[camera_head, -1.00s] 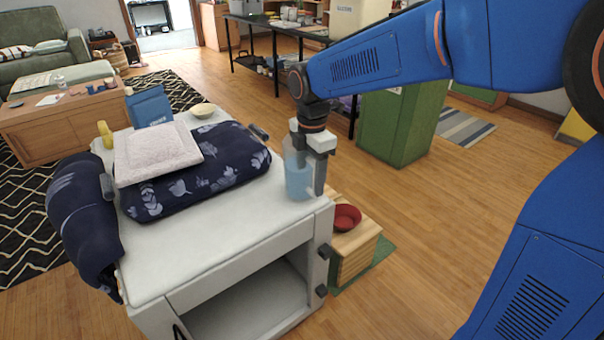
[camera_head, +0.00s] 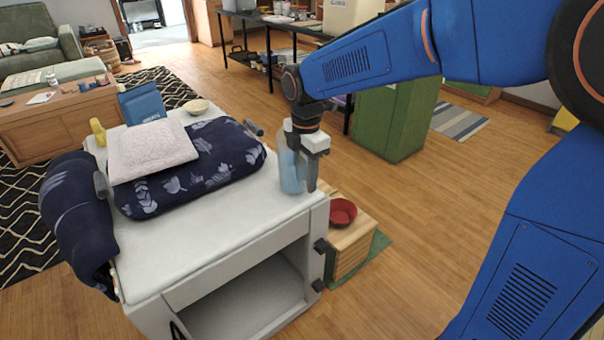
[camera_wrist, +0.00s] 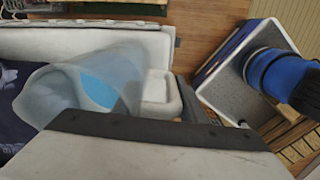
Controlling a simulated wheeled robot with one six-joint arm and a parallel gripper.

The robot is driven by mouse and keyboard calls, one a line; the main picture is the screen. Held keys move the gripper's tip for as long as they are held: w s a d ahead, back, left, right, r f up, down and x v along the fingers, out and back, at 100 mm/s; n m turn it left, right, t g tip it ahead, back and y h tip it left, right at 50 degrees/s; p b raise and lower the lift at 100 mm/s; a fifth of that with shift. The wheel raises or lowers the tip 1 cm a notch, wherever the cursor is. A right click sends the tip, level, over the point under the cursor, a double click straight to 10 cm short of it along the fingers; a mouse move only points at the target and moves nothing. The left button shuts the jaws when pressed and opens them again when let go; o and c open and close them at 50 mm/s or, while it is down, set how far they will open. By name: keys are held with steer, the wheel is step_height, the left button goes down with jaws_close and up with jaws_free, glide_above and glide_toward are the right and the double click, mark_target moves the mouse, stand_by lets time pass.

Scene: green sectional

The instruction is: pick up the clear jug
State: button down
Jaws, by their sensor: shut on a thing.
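The clear jug (camera_head: 291,172) is bluish and see-through, at the right end of the white cabinet top (camera_head: 226,232). My gripper (camera_head: 304,176) is shut on it, with the fingers pointing down at the jug's right side. In the wrist view the jug (camera_wrist: 82,88) lies across the left and middle of the picture, close to a dark-edged finger (camera_wrist: 150,135). The jug looks upright in the head view. I cannot tell whether its base still touches the cabinet top.
A dark blue leaf-patterned cushion (camera_head: 230,150) with a pale folded cloth (camera_head: 150,152) lies left of the jug. A yellow item (camera_head: 98,132), a blue bag (camera_head: 147,104) and a cream bowl (camera_head: 197,106) stand behind. A red bowl (camera_head: 342,212) sits on a low wooden box (camera_head: 350,245) at right.

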step_height(320, 180, up, 10)
steer(key=shift+f, duration=0.15)
stand_by(0.3)
